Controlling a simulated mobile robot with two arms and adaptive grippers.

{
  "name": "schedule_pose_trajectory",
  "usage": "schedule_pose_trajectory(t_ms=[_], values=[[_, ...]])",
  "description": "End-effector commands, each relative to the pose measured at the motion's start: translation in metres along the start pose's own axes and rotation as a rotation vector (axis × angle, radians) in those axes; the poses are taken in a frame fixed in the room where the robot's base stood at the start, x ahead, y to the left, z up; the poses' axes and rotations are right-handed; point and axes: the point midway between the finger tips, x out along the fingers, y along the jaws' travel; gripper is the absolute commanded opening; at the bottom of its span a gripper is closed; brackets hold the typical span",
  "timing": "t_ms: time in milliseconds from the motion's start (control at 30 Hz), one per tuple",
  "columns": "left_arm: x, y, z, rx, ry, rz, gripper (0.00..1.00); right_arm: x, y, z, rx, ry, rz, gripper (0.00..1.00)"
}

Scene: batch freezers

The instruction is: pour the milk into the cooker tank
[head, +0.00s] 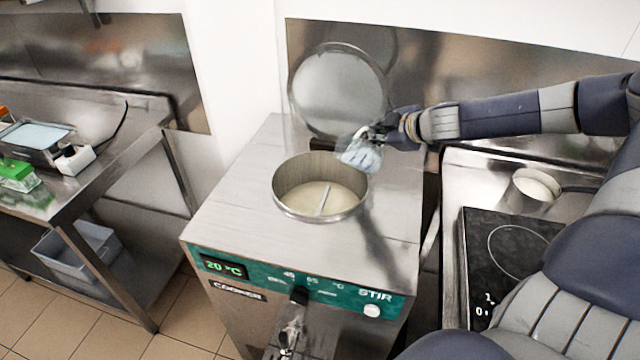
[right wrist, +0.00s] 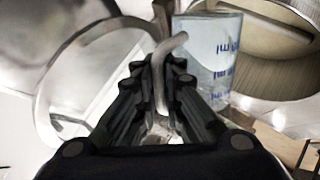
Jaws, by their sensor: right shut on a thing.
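The cooker's round tank (head: 320,212) is open on top of the steel cooker (head: 230,185) and holds pale cream liquid around a stirring bar. My right gripper (head: 378,136) is shut on the handle of a clear measuring jug (head: 361,157) with blue marks. The jug is over the tank's right back rim and looks tilted. In the right wrist view, the fingers (right wrist: 160,90) close on the jug's grey handle, beside the clear jug wall (right wrist: 218,50). The tank opening (right wrist: 250,60) shows at upper right. My left gripper is out of view.
The tank's round lid (head: 340,92) stands open behind the opening. To the right are a black hob (head: 500,250) and a pot (head: 532,190) with pale contents. A steel table (head: 90,190) with a tray (head: 35,137) stands at left. The cooker top around the tank is clear.

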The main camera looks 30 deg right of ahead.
Motion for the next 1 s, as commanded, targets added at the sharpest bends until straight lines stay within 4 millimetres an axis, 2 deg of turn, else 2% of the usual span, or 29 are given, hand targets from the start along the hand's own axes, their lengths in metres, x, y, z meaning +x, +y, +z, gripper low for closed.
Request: schedule_pose_trajectory(t_ms=[1000], values=[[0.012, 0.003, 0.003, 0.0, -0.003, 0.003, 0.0, 0.007, -0.008, -0.015, -0.166, -0.15, 0.0, 0.0]])
